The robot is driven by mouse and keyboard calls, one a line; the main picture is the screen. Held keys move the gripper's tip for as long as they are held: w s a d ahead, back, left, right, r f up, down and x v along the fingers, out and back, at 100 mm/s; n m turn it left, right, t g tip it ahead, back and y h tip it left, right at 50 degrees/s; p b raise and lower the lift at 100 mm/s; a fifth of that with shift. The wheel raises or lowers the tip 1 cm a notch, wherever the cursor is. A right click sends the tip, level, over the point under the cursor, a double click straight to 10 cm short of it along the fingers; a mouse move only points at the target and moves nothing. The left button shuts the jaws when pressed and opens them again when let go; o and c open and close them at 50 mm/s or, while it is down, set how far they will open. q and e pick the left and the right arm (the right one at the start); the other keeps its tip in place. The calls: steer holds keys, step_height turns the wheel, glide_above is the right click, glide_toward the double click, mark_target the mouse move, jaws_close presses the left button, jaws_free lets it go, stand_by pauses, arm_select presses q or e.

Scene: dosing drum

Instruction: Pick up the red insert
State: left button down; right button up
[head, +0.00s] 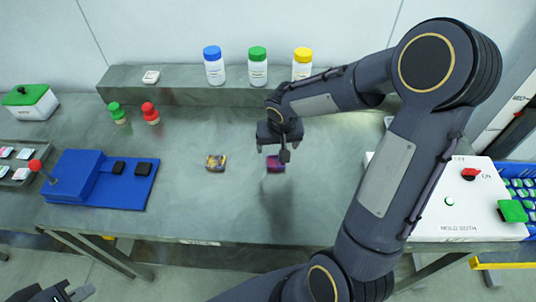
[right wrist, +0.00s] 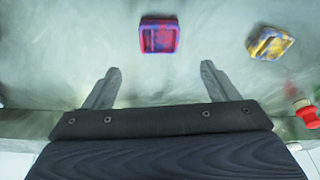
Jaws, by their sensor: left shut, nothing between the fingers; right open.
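The red insert (head: 276,165) is a small block, red with blue-purple patches, on the grey bench below my right gripper (head: 279,147), which partly covers it in the head view. In the right wrist view the insert (right wrist: 159,37) shows a raised rim around a recess. It lies ahead of the open fingers (right wrist: 158,72), roughly centred between them and apart from both. My right gripper is empty. My left gripper (head: 68,292) is shut and empty at the lower left of the head view, away from the bench objects.
A yellow and dark insert (head: 215,162) lies left of the red one. Green (head: 117,112) and red (head: 150,113) knobbed pieces stand behind. A blue fixture (head: 85,180) is at left, a white control box (head: 468,205) at right. Bottles stand on the rear ledge (head: 180,88).

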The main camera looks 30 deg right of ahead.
mark_target(276, 161)
steer(key=shift+d+f, duration=0.35)
steer(key=shift+f, duration=0.55)
steer(key=x, duration=0.3)
steer(key=a+x, duration=0.1)
steer(key=x, duration=0.1)
steer(key=shift+s+f+p, duration=0.3)
steer(key=shift+f, duration=0.05)
steer(key=shift+w+d+f, duration=0.1)
steer(key=shift+w+f, duration=0.05)
steer(key=shift+f, duration=0.2)
arm_select(q)
steer(key=shift+s+d+r, duration=0.25)
arm_select(e)
steer(key=shift+r, duration=0.1)
steer(key=c, duration=1.1)
steer(key=shift+r, duration=0.1)
